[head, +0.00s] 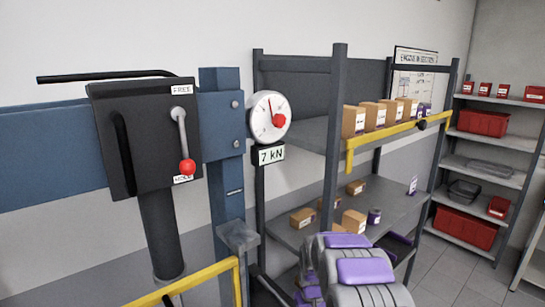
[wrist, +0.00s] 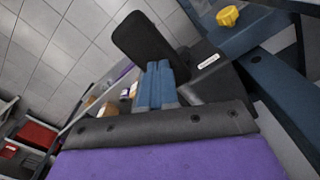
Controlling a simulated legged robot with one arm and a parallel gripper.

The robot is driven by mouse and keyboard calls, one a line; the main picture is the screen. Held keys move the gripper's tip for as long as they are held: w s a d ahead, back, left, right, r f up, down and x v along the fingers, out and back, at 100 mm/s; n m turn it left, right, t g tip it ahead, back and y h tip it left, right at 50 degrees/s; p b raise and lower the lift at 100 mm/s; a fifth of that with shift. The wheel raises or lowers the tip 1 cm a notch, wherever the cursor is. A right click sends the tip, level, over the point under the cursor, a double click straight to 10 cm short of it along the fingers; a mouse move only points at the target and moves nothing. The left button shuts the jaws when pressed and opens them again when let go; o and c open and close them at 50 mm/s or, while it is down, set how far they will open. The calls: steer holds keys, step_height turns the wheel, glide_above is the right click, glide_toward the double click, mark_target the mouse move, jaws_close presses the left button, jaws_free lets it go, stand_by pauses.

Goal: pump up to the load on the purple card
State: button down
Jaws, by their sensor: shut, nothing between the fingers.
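In the head view a dark box (head: 140,140) carries a lever with a red knob (head: 187,167). The lever points down at the HOLD label; FREE is above. A long black bar (head: 105,76) runs along the box's top. A round white dial (head: 268,112) with a needle and red centre sits right of the blue post (head: 222,150), above a display (head: 268,154) reading 7 kN. I cannot make out a purple card for certain. In the wrist view my gripper (wrist: 158,66) has its blue fingers together and empty, near a dark, labelled block (wrist: 208,68).
Grey shelving (head: 340,130) with boxes stands right of the post, with a yellow rail (head: 390,131) along its front. Another yellow bar (head: 200,278) crosses low in front of the post. Some floor shows between the shelves.

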steer(key=shift+f, duration=0.1)
steer(key=shift+s+f, duration=0.1)
steer(key=shift+f, duration=1)
stand_by(0.5)
steer(key=shift+f+b, duration=0.4)
steer(key=shift+f, duration=0.85)
stand_by(0.4)
steer(key=shift+f, duration=0.25)
step_height(320, 180, up, 16)
steer(key=p, duration=0.3)
stand_by(0.6)
